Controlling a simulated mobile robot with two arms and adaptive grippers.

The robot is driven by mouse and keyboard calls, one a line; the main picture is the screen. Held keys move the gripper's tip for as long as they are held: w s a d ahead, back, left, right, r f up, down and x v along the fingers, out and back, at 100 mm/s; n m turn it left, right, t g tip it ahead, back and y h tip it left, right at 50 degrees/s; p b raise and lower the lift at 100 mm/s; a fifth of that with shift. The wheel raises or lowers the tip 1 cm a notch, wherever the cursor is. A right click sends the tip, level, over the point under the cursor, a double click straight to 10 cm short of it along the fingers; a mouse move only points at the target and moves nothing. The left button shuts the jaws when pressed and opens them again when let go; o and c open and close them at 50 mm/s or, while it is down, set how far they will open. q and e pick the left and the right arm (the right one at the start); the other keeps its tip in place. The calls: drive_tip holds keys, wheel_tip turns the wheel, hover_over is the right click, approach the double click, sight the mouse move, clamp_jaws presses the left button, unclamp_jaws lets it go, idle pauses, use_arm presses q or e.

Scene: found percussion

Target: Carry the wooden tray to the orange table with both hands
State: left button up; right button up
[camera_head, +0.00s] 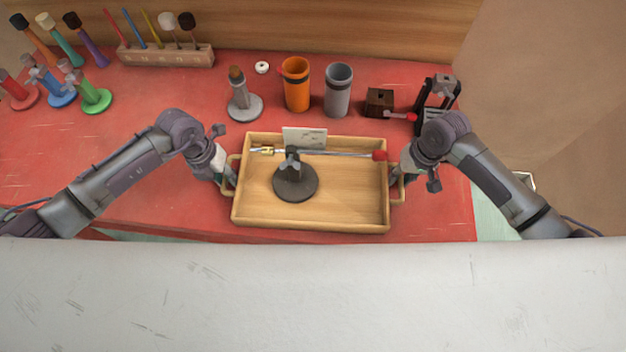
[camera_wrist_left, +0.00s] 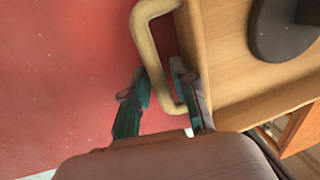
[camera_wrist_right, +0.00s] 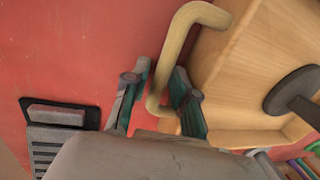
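The wooden tray (camera_head: 310,222) is at the front edge of the red table, and it looks level. I cannot tell whether it rests on the table or is slightly raised. It holds a dark round-based stand (camera_head: 296,184), a rod with a red end (camera_head: 379,155) and a pale card (camera_head: 304,138). My left gripper (camera_wrist_left: 161,76) has its fingers on both sides of the left handle (camera_wrist_left: 146,32), closed on it. My right gripper (camera_wrist_right: 160,74) is likewise closed on the right handle (camera_wrist_right: 182,28).
The red table (camera_head: 90,150) carries a grey-based stand (camera_head: 243,105), an orange cup (camera_head: 296,85), a grey cup (camera_head: 338,90), a small dark box (camera_head: 379,102) and a black stand (camera_head: 437,100) behind the tray. Mallets in a wooden rack (camera_head: 168,55) and coloured stands are at the back left.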

use_arm(q)
drive_tip(key=shift+f, duration=0.1)
clamp_jaws()
use_arm(e)
clamp_jaws()
use_arm(q)
drive_tip(key=shift+w, duration=0.1)
